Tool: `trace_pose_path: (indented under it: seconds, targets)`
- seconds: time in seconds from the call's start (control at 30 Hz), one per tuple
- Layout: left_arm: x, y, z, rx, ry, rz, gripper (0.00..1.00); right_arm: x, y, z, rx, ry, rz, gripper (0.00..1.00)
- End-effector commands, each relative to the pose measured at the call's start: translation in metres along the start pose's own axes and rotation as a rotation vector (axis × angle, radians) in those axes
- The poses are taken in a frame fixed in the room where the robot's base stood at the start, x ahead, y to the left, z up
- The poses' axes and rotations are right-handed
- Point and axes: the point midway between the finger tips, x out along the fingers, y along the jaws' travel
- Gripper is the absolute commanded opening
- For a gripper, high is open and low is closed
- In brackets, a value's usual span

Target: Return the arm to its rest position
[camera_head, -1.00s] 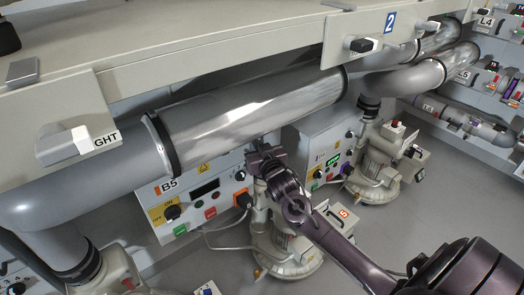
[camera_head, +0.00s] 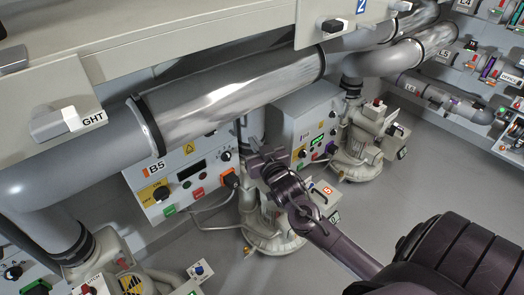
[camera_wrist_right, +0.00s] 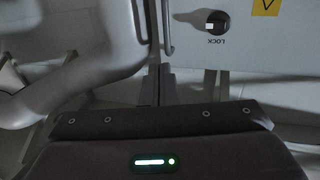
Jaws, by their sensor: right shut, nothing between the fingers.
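My right arm comes in from the lower right in the head view. Its gripper (camera_head: 247,132) is shut and empty. It hangs in front of the gap between the B5 control box (camera_head: 178,178) and the control box to its right (camera_head: 297,125), below the large metal pipe (camera_head: 225,100). In the right wrist view the two dark fingers (camera_wrist_right: 160,82) are together with nothing between them. Their tips point toward a pale panel with a black LOCK knob (camera_wrist_right: 214,22). I cannot tell their exact distance from it. My left gripper is not in view.
Blower units stand on the floor, one under my right forearm (camera_head: 275,228) and one farther back (camera_head: 358,150). Wall shelves with small parts line the right. Grey floor (camera_head: 440,165) at right is open.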

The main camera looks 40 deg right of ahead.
Motion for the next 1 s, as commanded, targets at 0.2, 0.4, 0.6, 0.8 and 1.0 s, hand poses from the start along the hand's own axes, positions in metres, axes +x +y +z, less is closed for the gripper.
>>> trace_pose_path:
  seconds: [0.2,0.4,0.6,0.8,1.0]
  targets:
    - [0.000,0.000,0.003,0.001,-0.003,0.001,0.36,-0.028,0.003,0.001,0.001,-0.002,0.001,0.00]
    - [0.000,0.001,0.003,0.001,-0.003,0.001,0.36,-0.035,0.003,0.000,0.001,-0.001,0.000,0.00]
    - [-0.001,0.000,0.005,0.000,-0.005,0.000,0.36,-0.034,0.004,0.014,-0.008,-0.035,0.004,0.00]
    - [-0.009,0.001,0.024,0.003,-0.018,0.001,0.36,-0.049,0.009,0.118,-0.075,-0.278,0.009,0.00]
    - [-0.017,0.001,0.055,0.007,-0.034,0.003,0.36,-0.118,0.006,0.255,-0.159,-0.616,-0.029,0.00]
